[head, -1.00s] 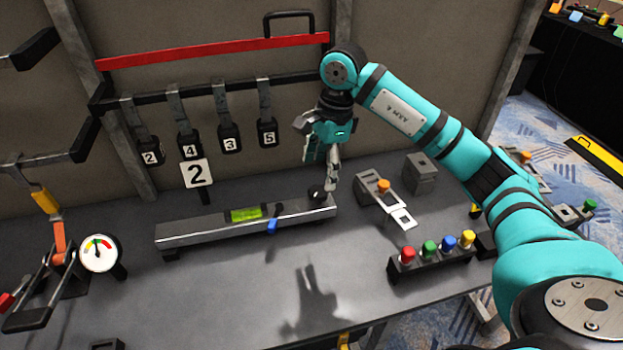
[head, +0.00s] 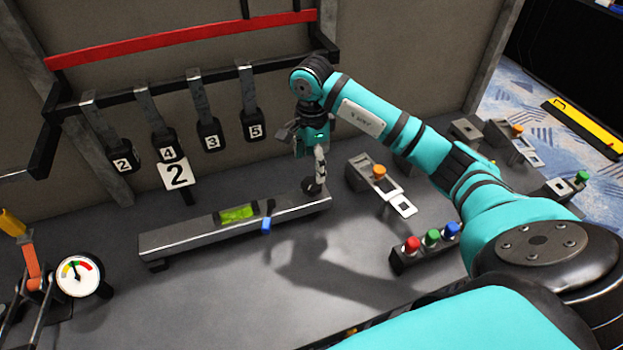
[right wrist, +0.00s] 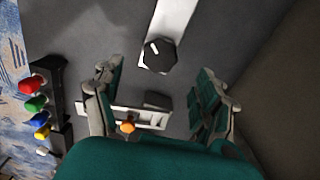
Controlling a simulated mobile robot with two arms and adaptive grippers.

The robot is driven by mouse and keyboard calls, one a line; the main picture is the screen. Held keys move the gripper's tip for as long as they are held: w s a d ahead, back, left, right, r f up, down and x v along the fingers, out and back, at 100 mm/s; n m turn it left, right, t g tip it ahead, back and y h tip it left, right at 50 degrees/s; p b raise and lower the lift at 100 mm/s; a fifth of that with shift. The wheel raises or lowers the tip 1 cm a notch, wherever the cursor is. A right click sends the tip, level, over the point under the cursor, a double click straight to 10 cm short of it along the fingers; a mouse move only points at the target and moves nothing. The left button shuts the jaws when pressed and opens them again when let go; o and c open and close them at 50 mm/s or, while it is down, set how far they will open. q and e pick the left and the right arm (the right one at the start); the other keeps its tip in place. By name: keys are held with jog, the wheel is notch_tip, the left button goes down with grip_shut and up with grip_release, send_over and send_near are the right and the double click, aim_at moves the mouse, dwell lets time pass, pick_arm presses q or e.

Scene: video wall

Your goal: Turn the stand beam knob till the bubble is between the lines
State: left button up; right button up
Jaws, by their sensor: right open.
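The grey stand beam (head: 185,238) lies on the bench with a yellow-green vial (head: 238,214) and a small blue tab on its front. The bubble and lines are too small to make out. The dark knob (head: 310,187) is on the beam's right end, partly hidden by my right gripper (head: 318,172), which is just above it. In the right wrist view the black knob (right wrist: 158,56) shows a white mark. It sits a little beyond the gap between the spread, empty fingers of my right gripper (right wrist: 165,86). My left gripper is not in view.
A grey bracket with an orange knob (head: 379,171) stands right of the beam. A row of coloured buttons (head: 411,243) is in front of it. Numbered hanging tags (head: 168,154) are behind, and a round gauge (head: 78,276) is at left. The bench in front of the beam is clear.

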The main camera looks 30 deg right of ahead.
aim_at(312, 183)
notch_tip(312, 183, down, 6)
jog(key=shift+r+p, duration=0.1)
jog(key=shift+p, duration=0.25)
jog(key=shift+f, duration=0.55)
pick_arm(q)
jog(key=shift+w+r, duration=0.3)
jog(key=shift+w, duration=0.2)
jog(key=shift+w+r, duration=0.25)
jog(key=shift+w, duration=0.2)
pick_arm(e)
jog(key=c, duration=1.2)
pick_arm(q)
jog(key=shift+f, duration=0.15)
pick_arm(e)
jog(key=shift+o, duration=0.2)
jog(key=shift+m, duration=0.4)
